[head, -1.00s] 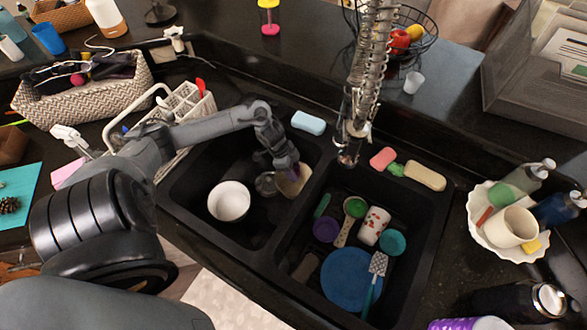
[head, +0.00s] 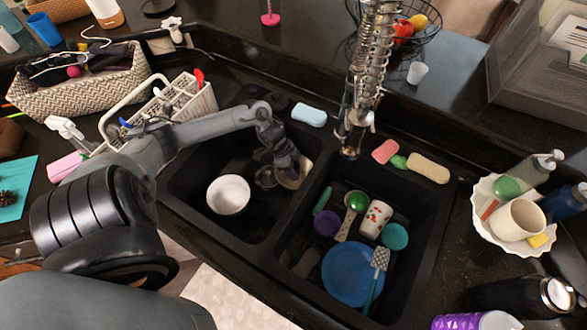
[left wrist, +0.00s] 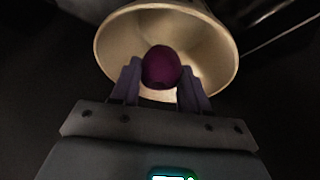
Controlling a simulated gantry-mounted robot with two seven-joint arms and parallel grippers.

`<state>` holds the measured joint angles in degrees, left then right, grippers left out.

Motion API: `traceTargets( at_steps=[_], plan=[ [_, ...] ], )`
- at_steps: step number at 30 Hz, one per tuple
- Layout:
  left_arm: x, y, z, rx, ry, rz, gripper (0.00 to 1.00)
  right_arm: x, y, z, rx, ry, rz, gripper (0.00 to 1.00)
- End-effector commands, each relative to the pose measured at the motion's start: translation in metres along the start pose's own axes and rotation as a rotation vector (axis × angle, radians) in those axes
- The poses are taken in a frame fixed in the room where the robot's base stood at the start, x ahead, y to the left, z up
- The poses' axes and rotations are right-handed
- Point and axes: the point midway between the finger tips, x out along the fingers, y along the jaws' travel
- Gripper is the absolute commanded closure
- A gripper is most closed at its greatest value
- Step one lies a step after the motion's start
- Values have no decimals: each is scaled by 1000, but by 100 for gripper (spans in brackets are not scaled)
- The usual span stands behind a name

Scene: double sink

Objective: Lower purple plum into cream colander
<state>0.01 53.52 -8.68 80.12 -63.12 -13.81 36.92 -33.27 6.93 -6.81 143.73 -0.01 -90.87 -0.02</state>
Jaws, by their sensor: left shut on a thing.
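The purple plum (left wrist: 161,67) is between the fingers of my left gripper (left wrist: 160,85), which is shut on it. In the left wrist view the plum overlaps the cream colander (left wrist: 115,42), whose rim curves around and behind it. In the head view my left gripper (head: 289,168) reaches into the left basin and covers part of the colander (head: 301,173) beside the divider. The plum is hidden or too dark to make out in the head view. I cannot tell whether the plum touches the colander. My right gripper is not in view.
A white bowl (head: 228,195) sits in the left basin, left of the colander. The right basin holds a blue plate (head: 350,274), cups and utensils. The faucet (head: 358,100) stands behind the divider. A dish rack (head: 165,115) is at the left.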

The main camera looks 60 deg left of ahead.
Motion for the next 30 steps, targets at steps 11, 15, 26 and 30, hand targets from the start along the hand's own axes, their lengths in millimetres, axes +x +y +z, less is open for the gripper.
traceTargets(
  at_steps=[11, 15, 26, 30],
  plan=[
    [2, 0, 1, 0, 0, 0, 85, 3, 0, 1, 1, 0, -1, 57],
    [3, 0, 1, 0, 0, 0, 85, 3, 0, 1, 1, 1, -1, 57],
    [8, -1, 3, 0, 0, 0, 85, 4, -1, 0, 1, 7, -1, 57],
    [10, -1, 4, 0, 0, 0, 85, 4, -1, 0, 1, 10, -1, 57]
  ],
)
